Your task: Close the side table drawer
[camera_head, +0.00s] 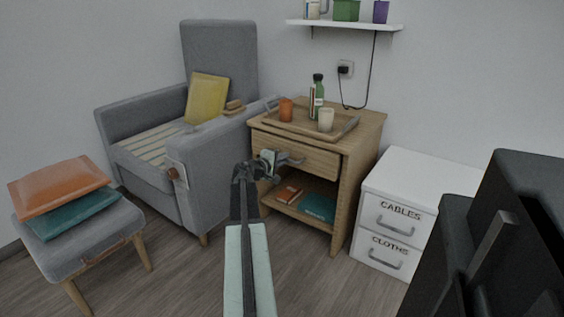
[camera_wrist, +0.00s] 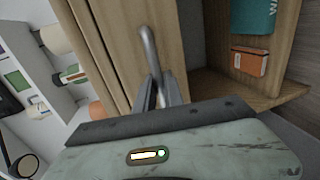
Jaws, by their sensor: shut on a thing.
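The wooden side table (camera_head: 349,185) stands between the grey armchair and the white cabinet. Its drawer front (camera_head: 318,161) is below the tabletop and carries a curved metal handle (camera_head: 292,160). The drawer front seems to stand slightly out from the table body, but I cannot tell exactly how far. My gripper (camera_head: 272,160) is at the left part of the drawer front. In the wrist view the handle (camera_wrist: 148,45) runs down between the fingers of my gripper (camera_wrist: 158,88), which are shut on it.
A tray (camera_head: 290,125) with cups and a green bottle (camera_head: 316,95) stands on the tabletop. The open shelf below holds an orange box (camera_head: 289,195) and a teal book (camera_head: 317,207). The armchair (camera_head: 205,160) is close on the left, the white cabinet (camera_head: 378,188) on the right. Floor shows in front.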

